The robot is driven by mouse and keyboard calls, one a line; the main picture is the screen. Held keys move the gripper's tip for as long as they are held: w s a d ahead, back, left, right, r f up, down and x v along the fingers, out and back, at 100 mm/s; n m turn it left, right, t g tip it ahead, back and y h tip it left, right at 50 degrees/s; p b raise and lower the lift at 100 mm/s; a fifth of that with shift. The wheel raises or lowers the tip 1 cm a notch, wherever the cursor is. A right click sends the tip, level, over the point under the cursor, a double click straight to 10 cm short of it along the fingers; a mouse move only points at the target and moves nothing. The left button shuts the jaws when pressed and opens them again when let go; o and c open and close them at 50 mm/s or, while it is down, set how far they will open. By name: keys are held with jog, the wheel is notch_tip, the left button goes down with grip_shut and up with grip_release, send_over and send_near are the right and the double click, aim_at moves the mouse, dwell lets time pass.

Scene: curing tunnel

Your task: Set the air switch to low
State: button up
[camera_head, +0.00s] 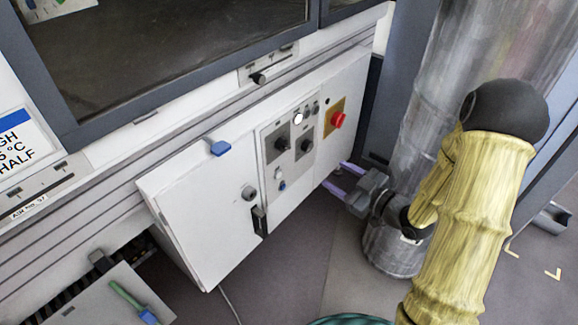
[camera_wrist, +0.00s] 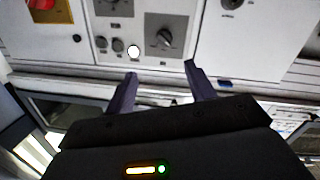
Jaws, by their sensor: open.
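The panel (camera_head: 292,160) on the white cabinet has two dark rotary knobs, a left one (camera_head: 281,143) and a right one (camera_head: 306,145). Their labels are too small to read, so I cannot tell which is the air switch. The wrist view shows the panel upside down, with the left knob (camera_wrist: 164,39) beyond my fingers and the right knob (camera_wrist: 113,2) cut by the top edge. My gripper (camera_head: 339,178) is open and empty, right of the panel in the head view, with purple fingers pointing toward the cabinet. In the wrist view its fingertips (camera_wrist: 161,70) are apart from the knobs.
A lit white button (camera_head: 298,118) is above the knobs. A metal drum stands behind my arm.

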aim_at(288, 148)
jog(key=shift+s+f+y, duration=0.3)
jog(key=shift+f+y, duration=0.05)
jog(key=shift+y, duration=0.15)
jog(key=b+x, duration=0.3)
jog(key=x, duration=1.4)
jog(key=shift+w+a, duration=0.2)
jog(key=c, duration=1)
